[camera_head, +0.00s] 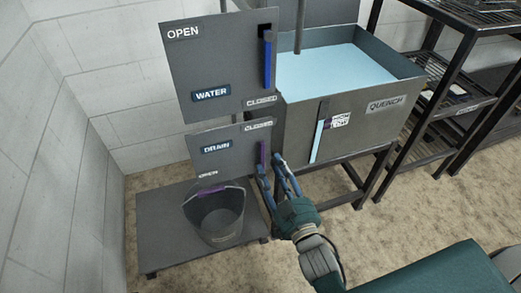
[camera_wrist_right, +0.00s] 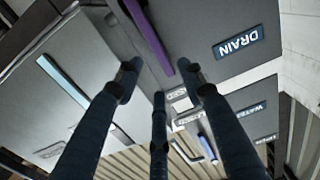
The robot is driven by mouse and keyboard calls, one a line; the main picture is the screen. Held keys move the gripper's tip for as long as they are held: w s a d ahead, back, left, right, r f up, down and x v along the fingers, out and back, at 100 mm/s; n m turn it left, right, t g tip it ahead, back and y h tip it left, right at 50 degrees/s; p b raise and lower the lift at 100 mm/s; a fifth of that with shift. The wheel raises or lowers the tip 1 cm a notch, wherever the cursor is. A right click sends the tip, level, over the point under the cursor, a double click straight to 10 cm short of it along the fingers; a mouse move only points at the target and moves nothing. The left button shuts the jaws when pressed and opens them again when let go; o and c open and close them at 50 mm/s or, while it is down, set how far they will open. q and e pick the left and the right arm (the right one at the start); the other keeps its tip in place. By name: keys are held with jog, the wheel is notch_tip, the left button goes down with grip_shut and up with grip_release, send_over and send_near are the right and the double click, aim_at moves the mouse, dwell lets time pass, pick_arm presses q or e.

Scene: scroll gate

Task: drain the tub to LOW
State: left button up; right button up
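The grey tub (camera_head: 385,122) marked QUENCH holds pale blue water (camera_head: 335,66). Its sight gauge (camera_head: 318,138) shows a light blue column; the small labels beside it are hard to read. The DRAIN panel (camera_head: 226,164) has CLOSED at upper right and OPEN at lower left. Its purple lever (camera_head: 263,152) stands upright at the right edge, by CLOSED. My right gripper (camera_head: 272,168) is just below and right of this lever. In the right wrist view its fingers (camera_wrist_right: 159,80) are spread, with the purple lever (camera_wrist_right: 148,35) beyond them; contact is unclear. My left gripper is not in view.
A grey bucket (camera_head: 218,222) with a purple handle stands on a low platform (camera_head: 160,232). Dark shelving (camera_head: 455,100) stands at right; white walls are at left.

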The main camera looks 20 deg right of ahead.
aim_at(264, 150)
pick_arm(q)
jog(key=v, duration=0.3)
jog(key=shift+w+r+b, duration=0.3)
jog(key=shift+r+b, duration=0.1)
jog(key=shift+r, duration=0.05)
pick_arm(e)
jog(key=w, duration=0.8)
jog(key=shift+a, duration=0.2)
jog(key=shift+c, duration=0.2)
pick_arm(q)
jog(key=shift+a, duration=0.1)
pick_arm(e)
grip_shut()
